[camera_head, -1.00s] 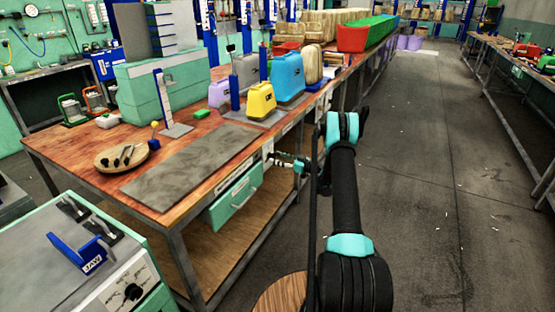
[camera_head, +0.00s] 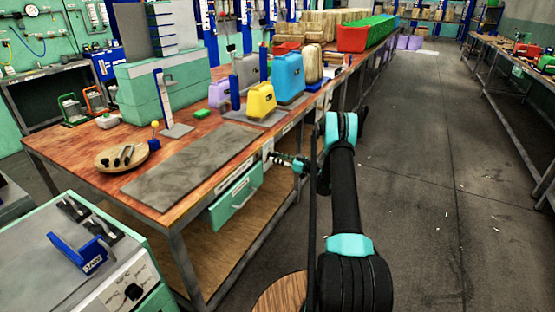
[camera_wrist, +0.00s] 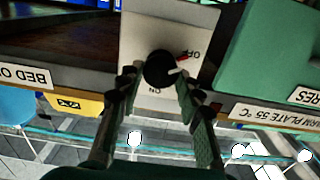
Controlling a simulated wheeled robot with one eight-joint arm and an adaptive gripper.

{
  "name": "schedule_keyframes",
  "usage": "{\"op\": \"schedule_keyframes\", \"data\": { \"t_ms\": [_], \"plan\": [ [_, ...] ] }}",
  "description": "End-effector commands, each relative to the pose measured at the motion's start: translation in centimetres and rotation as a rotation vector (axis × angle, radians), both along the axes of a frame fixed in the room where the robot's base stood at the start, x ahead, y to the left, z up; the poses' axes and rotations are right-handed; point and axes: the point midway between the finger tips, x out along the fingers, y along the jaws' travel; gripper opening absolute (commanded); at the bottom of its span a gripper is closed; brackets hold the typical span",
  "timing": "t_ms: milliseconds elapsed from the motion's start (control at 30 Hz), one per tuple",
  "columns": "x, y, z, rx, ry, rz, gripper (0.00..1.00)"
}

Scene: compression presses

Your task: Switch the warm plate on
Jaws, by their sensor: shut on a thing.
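The switch knob (camera_wrist: 160,69) is black and round on a pale plate (camera_wrist: 135,30) in the wrist view. The plate carries OFF and ON lettering, seen upside down. In the head view my gripper (camera_head: 284,158) reaches the bench's front edge, and the knob is hidden there. A label reading WARM PLATE 35 °C (camera_wrist: 262,116) is beside the switch.
The wooden bench (camera_head: 75,160) bears a grey mat (camera_head: 190,160), a round wooden dish (camera_head: 103,162), a yellow container (camera_head: 260,101) and a blue container (camera_head: 287,76). A green drawer (camera_head: 235,197) hangs below the edge. The floor (camera_head: 430,180) to the right is clear.

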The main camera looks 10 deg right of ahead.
Motion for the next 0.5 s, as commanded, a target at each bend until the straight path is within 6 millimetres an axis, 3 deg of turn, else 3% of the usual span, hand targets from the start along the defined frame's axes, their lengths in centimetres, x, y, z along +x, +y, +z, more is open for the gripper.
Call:
{"op": "schedule_keyframes", "data": {
  "t_ms": [500],
  "plan": [
    [0.08, -0.14, -0.04, 0.193, 0.266, 0.000, 0.07]
  ]
}}
